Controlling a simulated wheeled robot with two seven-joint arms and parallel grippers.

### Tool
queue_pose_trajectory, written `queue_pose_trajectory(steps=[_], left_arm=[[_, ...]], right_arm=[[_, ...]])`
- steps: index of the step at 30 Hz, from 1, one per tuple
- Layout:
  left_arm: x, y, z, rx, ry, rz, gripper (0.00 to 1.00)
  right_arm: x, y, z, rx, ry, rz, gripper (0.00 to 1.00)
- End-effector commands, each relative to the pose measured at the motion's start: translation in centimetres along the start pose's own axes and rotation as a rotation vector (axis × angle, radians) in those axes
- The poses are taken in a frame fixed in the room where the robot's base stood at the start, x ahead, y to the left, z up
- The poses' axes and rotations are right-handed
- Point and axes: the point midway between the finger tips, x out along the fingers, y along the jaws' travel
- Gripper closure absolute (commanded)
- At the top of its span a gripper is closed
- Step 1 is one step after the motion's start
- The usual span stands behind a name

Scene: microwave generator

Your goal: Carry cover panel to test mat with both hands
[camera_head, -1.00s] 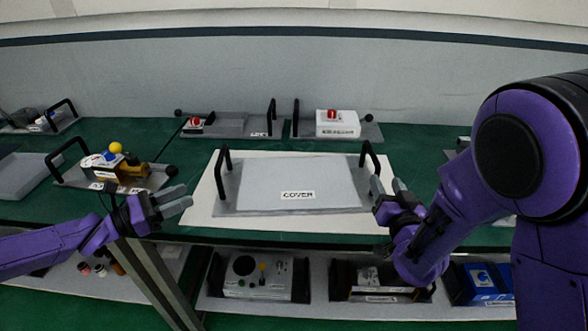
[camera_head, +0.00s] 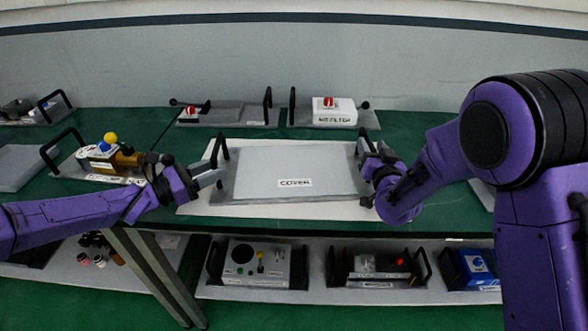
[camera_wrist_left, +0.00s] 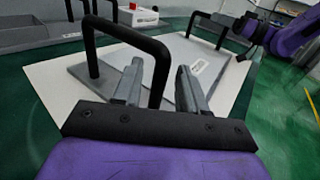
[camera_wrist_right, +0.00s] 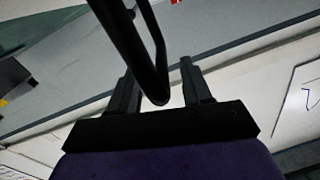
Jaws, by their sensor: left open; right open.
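The cover panel (camera_head: 295,170) is a flat grey plate labelled COVER with a black handle at each end. It lies on the white test mat (camera_head: 240,211) on the green bench. My left gripper (camera_head: 220,175) is open at the left handle (camera_head: 219,150); in the left wrist view the black handle (camera_wrist_left: 158,60) stands between its fingers (camera_wrist_left: 158,85). My right gripper (camera_head: 366,152) is open at the right handle, which it partly hides in the head view. In the right wrist view the handle (camera_wrist_right: 150,60) reaches between the open fingers (camera_wrist_right: 157,85).
Behind the panel stand a grey tray (camera_head: 228,113) and a white labelled box (camera_head: 334,111). A unit with a yellow knob (camera_head: 110,138) sits left, near my left arm. A lower shelf (camera_head: 320,285) holds several devices below the bench edge.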

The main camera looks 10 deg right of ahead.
Motion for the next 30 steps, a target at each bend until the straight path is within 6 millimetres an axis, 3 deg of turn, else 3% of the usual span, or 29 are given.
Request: queue_pose_trajectory(steps=[4,12,13,16,17,18,30], left_arm=[[1.04,-0.02,-0.01,0.0,0.0,0.0,0.58],[1.18,0.0,0.02,0.0,-0.001,0.001,0.58],[1.17,0.0,0.02,0.0,-0.001,0.001,0.62],[1.17,0.0,0.02,0.0,-0.001,0.001,0.94],[1.16,0.0,0.02,0.0,-0.001,0.001,1.0],[1.16,0.0,0.02,0.0,-0.001,0.001,1.0],[1.18,-0.05,0.01,0.0,0.0,0.0,1.0]], right_arm=[[1.02,0.01,0.04,0.0,-0.001,0.0,0.51],[1.17,0.01,0.02,0.0,-0.001,0.0,0.51],[1.17,0.01,0.02,0.0,-0.001,0.0,0.54],[1.16,0.0,0.02,0.0,-0.001,0.0,0.87],[1.16,0.0,0.02,0.0,-0.001,0.0,0.97],[1.16,-0.01,0.02,0.0,-0.001,0.0,1.0],[1.15,-0.07,0.02,0.0,-0.001,-0.002,1.0]])
